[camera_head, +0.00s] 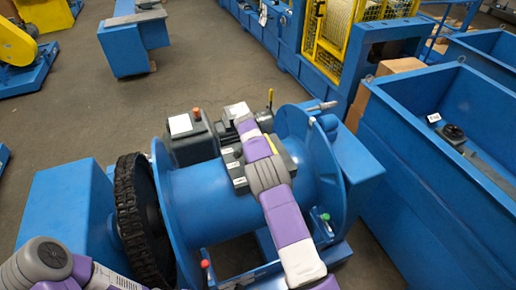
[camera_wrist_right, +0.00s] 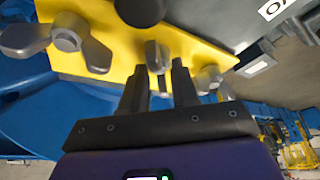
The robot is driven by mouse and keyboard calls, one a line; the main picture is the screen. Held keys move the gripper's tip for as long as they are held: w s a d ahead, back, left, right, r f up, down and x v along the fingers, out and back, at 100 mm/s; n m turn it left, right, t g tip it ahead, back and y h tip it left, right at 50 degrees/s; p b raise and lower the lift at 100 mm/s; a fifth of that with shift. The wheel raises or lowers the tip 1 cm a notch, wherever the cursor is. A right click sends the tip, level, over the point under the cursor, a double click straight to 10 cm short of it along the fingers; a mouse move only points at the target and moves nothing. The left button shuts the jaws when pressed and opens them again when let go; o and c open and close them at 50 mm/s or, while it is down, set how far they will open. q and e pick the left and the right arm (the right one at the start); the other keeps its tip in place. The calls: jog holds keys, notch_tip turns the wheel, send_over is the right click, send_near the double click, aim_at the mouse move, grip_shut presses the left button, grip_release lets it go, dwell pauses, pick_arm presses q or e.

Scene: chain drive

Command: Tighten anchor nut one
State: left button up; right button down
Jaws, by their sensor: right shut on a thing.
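In the right wrist view a yellow plate (camera_wrist_right: 110,60) carries several grey wing nuts. One wing nut (camera_wrist_right: 155,55) is at the tips of my right gripper (camera_wrist_right: 158,75), whose fingers are shut on it. Another wing nut (camera_wrist_right: 66,40) is to the left and one (camera_wrist_right: 208,78) to the right, both clear of the fingers. I cannot read which nut is number one. In the head view my right arm reaches over the blue drum machine (camera_head: 215,195); its gripper and the nuts are hidden there. My left arm shows at the lower left, its gripper out of view.
A black chain wheel (camera_head: 140,220) is at the drum's left side. Grey motor housings (camera_head: 190,140) stand behind the drum. A deep blue bin (camera_head: 420,215) holding dark parts is at the right. Grey floor (camera_head: 195,60) is open behind the machine.

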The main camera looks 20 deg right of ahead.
jog(key=m+g, duration=0.1)
jog(key=m, duration=0.2)
jog(key=shift+m+h+p, duration=0.3)
jog(key=shift+p, duration=0.05)
dwell(0.4)
jog(key=c, duration=1.2)
grip_release()
jog(key=shift+r, duration=0.15)
jog(key=w+v, duration=0.1)
jog(key=v, duration=0.6)
jog(key=shift+s+r+p, duration=0.2)
jog(key=shift+s+p, duration=0.2)
jog(key=shift+a, duration=0.15)
